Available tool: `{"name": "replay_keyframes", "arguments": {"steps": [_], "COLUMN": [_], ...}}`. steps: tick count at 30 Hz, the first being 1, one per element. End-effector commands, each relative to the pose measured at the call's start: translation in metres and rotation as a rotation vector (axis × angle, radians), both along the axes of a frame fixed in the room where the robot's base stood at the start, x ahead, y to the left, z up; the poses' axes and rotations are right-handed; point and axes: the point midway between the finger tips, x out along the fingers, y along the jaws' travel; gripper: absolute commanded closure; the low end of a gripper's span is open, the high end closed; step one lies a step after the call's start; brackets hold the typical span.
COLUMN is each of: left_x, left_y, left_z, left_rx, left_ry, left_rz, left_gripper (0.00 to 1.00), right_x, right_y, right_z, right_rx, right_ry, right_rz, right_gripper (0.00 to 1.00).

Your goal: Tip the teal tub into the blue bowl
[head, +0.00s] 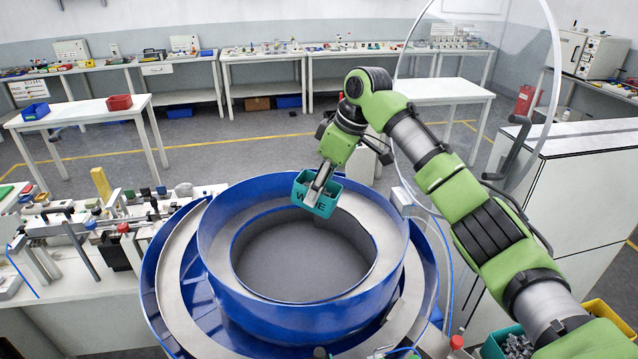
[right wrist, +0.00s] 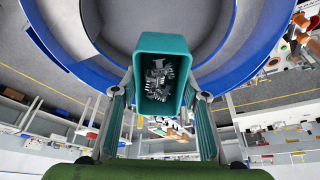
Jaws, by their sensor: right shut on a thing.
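How far the tub is tilted is hard to tell. My left gripper is out of view.
A bench with fixtures (head: 75,240) stands left of the bowl. A white cabinet (head: 580,190) stands at the right, behind my right arm. At the bottom right are a yellow bin (head: 605,315) and a container of grey parts (head: 515,345). Tables stand farther back.

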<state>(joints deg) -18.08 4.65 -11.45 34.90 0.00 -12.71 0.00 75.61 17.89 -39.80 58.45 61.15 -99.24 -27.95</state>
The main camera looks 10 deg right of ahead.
Motion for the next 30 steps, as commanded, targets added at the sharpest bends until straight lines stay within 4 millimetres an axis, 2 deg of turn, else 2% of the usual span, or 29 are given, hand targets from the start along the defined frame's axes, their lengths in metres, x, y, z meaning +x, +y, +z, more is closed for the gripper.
{"name": "replay_keyframes", "arguments": {"steps": [4, 10, 14, 15, 22, 30], "left_x": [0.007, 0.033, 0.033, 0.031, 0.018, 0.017], "left_y": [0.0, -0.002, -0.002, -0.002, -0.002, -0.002], "left_z": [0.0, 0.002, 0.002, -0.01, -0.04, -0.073], "left_rx": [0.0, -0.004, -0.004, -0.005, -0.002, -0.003], "left_ry": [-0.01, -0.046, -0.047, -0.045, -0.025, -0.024], "left_rz": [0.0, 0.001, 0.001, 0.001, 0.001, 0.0], "left_gripper": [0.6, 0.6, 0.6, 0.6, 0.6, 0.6], "right_x": [0.0, 0.0, 0.001, 0.001, 0.003, 0.003], "right_y": [-0.001, 0.001, 0.001, 0.003, 0.004, 0.004], "right_z": [-0.011, -0.02, -0.026, -0.031, -0.031, -0.032], "right_rx": [0.114, 0.276, 0.377, 0.408, 0.506, 0.594], "right_ry": [-0.075, -0.186, -0.256, -0.277, -0.349, -0.409], "right_rz": [-0.001, -0.002, -0.003, -0.001, 0.001, 0.001], "right_gripper": [0.81, 0.81, 0.81, 0.81, 0.81, 0.81]}}
